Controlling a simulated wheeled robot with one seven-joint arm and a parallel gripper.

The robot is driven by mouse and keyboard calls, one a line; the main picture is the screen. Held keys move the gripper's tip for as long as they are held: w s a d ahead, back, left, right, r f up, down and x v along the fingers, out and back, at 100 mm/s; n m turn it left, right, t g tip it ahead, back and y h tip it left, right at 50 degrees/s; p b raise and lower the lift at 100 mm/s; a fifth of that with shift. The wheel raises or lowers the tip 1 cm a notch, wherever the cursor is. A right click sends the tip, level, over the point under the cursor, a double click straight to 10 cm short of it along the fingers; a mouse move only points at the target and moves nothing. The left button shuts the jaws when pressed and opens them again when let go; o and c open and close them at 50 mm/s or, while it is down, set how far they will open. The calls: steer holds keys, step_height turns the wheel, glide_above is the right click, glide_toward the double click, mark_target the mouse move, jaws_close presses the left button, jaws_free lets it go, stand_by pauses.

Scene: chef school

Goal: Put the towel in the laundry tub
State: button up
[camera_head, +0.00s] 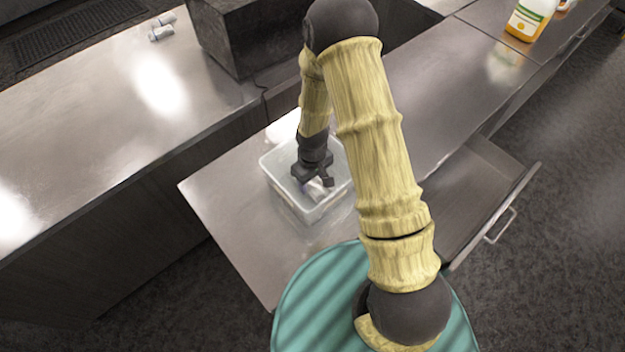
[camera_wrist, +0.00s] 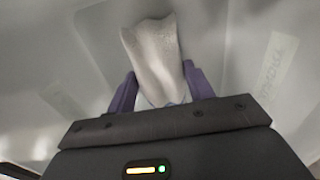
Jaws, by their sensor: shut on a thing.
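The laundry tub is a clear, whitish plastic tub (camera_head: 281,186) on the metal counter in the head view. Its pale inner wall (camera_wrist: 225,40) fills most of the wrist view. My gripper (camera_head: 318,183) reaches down into the tub. In the wrist view, my gripper (camera_wrist: 160,92) has its two purple fingers shut on a white towel (camera_wrist: 155,50). The towel stands out beyond the fingertips, with the tub's walls around it. In the head view, only a small pale part of the towel shows below the gripper. Whether the towel touches the tub's floor cannot be told.
The metal counter (camera_head: 235,200) has free room left of the tub. An open drawer (camera_head: 465,200) juts out at the right. A dark box-shaped appliance (camera_head: 225,40) stands behind. A bottle with orange contents (camera_head: 528,18) stands at the far right. Small white items (camera_head: 161,28) lie at the far left.

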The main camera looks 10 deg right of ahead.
steer(key=shift+f, duration=0.65)
steer(key=shift+f, duration=0.15)
steer(key=o, duration=0.9)
steer(key=shift+o, duration=0.2)
steer(key=shift+r, duration=0.3)
step_height(320, 180, up, 12)
steer(key=b, duration=0.3)
steer(key=shift+f, duration=0.1)
